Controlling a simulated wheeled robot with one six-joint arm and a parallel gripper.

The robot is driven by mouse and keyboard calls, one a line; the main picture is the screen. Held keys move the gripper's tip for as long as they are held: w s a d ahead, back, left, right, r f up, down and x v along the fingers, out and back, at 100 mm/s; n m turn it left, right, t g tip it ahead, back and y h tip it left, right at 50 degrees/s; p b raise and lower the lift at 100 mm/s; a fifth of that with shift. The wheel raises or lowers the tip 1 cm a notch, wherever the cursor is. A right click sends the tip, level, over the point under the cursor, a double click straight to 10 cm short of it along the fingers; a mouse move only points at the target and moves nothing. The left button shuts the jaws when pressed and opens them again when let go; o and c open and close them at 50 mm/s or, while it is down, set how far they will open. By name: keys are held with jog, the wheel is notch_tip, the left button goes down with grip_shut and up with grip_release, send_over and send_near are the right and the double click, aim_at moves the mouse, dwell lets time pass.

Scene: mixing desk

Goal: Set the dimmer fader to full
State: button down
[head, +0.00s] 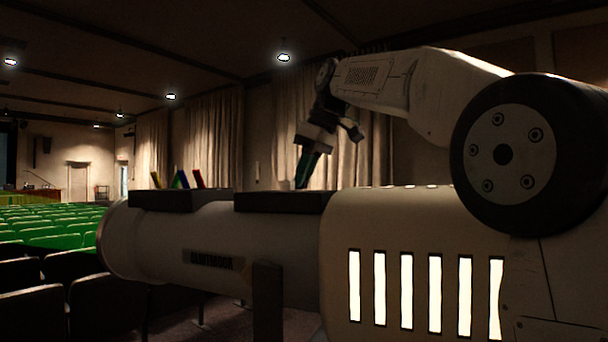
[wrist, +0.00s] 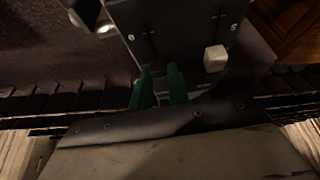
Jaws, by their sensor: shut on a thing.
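In the wrist view a dark panel (wrist: 180,50) carries two narrow slots and small pale markings. A white fader cap (wrist: 215,58) sits at the lower end of the right slot, to the right of my fingers and apart from them. My gripper (wrist: 160,88), with teal fingers, is at the panel's near edge, in line with the left slot. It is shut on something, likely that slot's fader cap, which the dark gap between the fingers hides. In the head view my gripper (head: 304,168) points down in front of the curtains; the panel cannot be made out there.
Rows of green seats (head: 50,225) fill the left of the head view. Pale curtains (head: 215,135) hang along the wall behind. In the wrist view brown wood (wrist: 290,25) lies at the top right, and dark floor (wrist: 60,55) shows at the left.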

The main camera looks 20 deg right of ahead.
jog(key=shift+w+a, duration=1.65)
jog(key=shift+a, duration=0.05)
jog(key=c, duration=1.3)
grip_release()
jog(key=shift+a, duration=0.1)
jog(key=shift+v, duration=3.85)
